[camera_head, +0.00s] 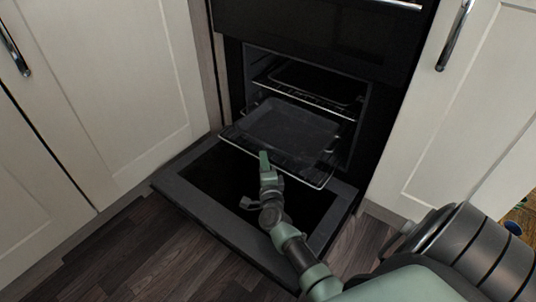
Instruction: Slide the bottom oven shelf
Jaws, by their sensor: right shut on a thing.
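The bottom oven shelf (310,178) is a wire rack that sticks partly out of the oven (360,110), above the open door. A dark flat tray (290,128) lies on it. My right gripper (264,160) is at the shelf's front edge, left of its middle, and is shut on the front rim. The fingers hide the exact point of contact. My left gripper is not in view.
The oven door (205,192) is folded down flat below the shelf. An upper shelf (310,97) with a tray sits inside the oven. Cream cupboards (110,70) with metal handles stand on both sides. Dark wood floor (130,255) is clear in front.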

